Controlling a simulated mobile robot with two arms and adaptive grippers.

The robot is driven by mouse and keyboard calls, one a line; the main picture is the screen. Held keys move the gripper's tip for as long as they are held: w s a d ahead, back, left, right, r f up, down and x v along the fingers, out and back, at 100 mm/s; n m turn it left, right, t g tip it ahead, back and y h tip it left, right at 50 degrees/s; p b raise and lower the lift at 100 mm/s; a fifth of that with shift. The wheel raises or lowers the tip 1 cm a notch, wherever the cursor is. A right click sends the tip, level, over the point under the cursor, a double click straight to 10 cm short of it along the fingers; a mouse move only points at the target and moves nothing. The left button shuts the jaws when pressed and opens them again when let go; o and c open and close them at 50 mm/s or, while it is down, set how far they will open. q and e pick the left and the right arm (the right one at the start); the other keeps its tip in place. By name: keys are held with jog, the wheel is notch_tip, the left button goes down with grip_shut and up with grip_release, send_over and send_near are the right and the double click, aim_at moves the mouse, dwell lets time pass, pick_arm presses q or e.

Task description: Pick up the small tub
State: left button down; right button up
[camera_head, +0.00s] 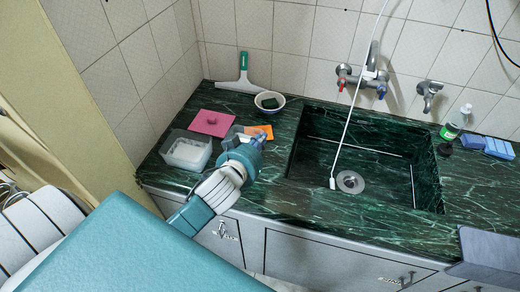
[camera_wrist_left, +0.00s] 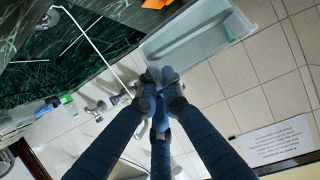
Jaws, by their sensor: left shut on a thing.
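My left gripper (camera_head: 240,136) is at the tub's right side. In the left wrist view its two fingers (camera_wrist_left: 165,77) come together at the tub's near edge, shut on it. The exact contact is partly hidden by the fingertips. I cannot tell whether the tub is clear of the counter. My right gripper is not in view.
A pink cloth (camera_head: 211,122) and an orange piece (camera_head: 259,131) lie near the tub. A bowl (camera_head: 269,102) and a squeegee (camera_head: 243,78) stand at the back wall. The sink (camera_head: 320,190) with a hanging white hose is to the right; a bottle (camera_head: 456,121) and blue sponges (camera_head: 486,144) are farther right.

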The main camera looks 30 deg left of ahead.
pick_arm(q)
notch_tip(320, 180, up, 7)
dwell(0.6)
jog(key=shift+r, duration=0.15)
jog(key=shift+w, duration=0.1)
